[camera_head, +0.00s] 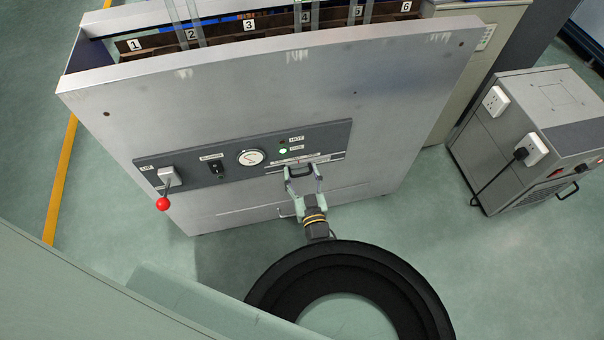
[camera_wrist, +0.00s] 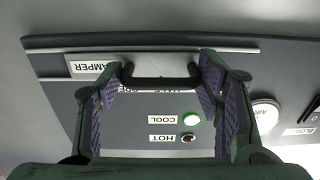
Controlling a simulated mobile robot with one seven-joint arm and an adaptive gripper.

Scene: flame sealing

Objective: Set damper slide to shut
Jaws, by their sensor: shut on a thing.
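The damper slide's black bar handle (camera_wrist: 162,83) is on a pale plate (camera_wrist: 150,62) that runs in a rail on the dark control panel, beside a label reading DAMPER in the wrist view, which is upside down. My gripper (camera_wrist: 163,95) is shut on the handle, with one purple-padded finger at each end of it. In the head view my gripper (camera_head: 303,178) reaches up from below to the handle (camera_head: 299,168) at the panel's right part. Lettering behind the handle is partly hidden, so the slide's exact setting is unclear.
The panel also carries a lit COOL lamp (camera_wrist: 192,119), a dark HOT lamp (camera_wrist: 188,138), a gauge (camera_head: 250,157), a rocker switch (camera_head: 216,167) and a red-knobbed lever (camera_head: 163,203). Numbered slots line the machine's top. A grey socket unit (camera_head: 535,130) stands right.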

